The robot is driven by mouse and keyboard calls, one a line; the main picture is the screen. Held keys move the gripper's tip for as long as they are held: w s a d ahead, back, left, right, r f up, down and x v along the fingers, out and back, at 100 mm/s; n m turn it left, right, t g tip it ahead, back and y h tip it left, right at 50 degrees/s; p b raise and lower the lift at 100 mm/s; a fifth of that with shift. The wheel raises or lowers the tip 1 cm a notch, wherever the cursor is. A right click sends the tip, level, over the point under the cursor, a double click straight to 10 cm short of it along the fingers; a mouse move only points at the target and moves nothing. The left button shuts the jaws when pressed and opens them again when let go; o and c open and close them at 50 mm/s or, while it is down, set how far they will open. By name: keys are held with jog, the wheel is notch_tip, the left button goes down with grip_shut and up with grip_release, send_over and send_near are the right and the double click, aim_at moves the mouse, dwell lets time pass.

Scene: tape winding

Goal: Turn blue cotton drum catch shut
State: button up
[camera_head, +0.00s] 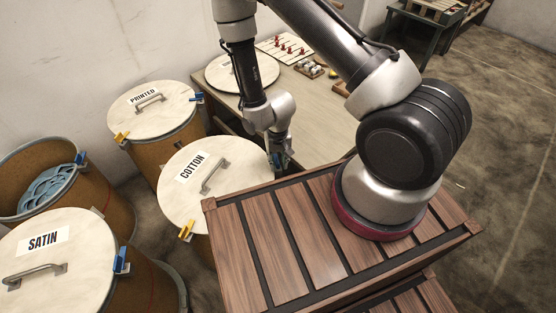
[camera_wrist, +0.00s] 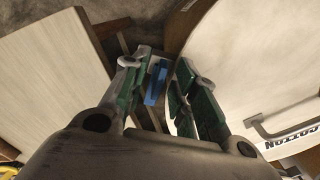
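The cotton drum's pale round lid (camera_head: 170,210) carries a COTTON label and a metal handle. The lid's edge also shows at the right in the wrist view (camera_wrist: 240,70). The blue catch (camera_wrist: 156,82) stands beside the lid's edge. My gripper (camera_head: 280,155) is at the lid's right edge in the head view and hides most of the blue catch there. In the wrist view, my gripper (camera_wrist: 160,92) is open, with one green-padded finger on each side of the blue catch. I cannot tell whether either finger touches it. A yellow catch (camera_head: 186,231) is on the drum's near side.
The printed drum (camera_head: 160,120), the satin drum (camera_head: 75,285) and an open drum with blue material (camera_head: 60,190) stand to the left. A long table (camera_head: 320,125) holds small items behind my gripper. My slatted wooden base top is close at the right.

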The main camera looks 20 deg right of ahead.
grip_shut()
jog(key=shift+n, duration=0.4)
jog(key=n, duration=0.6)
jog(key=shift+d, duration=0.15)
jog(key=n, duration=0.5)
jog(key=shift+w+n, duration=0.1)
jog(key=shift+n, duration=0.3)
jog(key=n, duration=0.5)
jog(key=shift+w+d, duration=0.1)
jog(key=shift+n, duration=0.3)
